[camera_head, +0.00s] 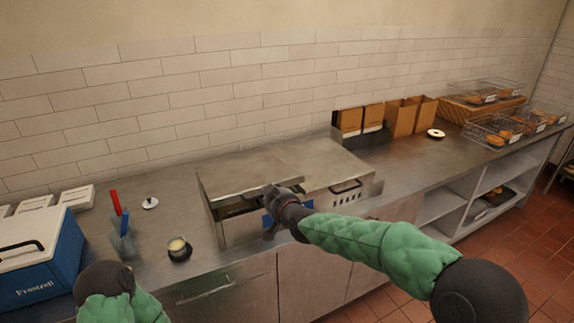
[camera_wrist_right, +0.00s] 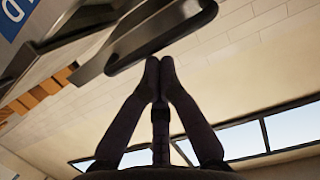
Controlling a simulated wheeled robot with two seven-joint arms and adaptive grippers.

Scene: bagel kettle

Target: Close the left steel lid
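The left steel lid (camera_head: 243,172) sits on the steel unit in the middle of the counter in the head view. Its front edge is raised, with a dark gap beneath it. The right lid (camera_head: 322,161) beside it looks lower and flat. My right gripper (camera_head: 270,191) is at the front edge of the left lid, and the arm partly hides that edge. In the right wrist view its fingertips (camera_wrist_right: 159,66) are together with nothing seen between them, close to a dark handle (camera_wrist_right: 160,35); contact is unclear. My left arm is at bottom left, without visible fingers.
A blue-and-white cooler (camera_head: 40,262), a utensil holder (camera_head: 121,240) and a small cup (camera_head: 178,248) stand to the left. Brown paper bags (camera_head: 402,117) and wire baskets of baked goods (camera_head: 494,131) stand to the right.

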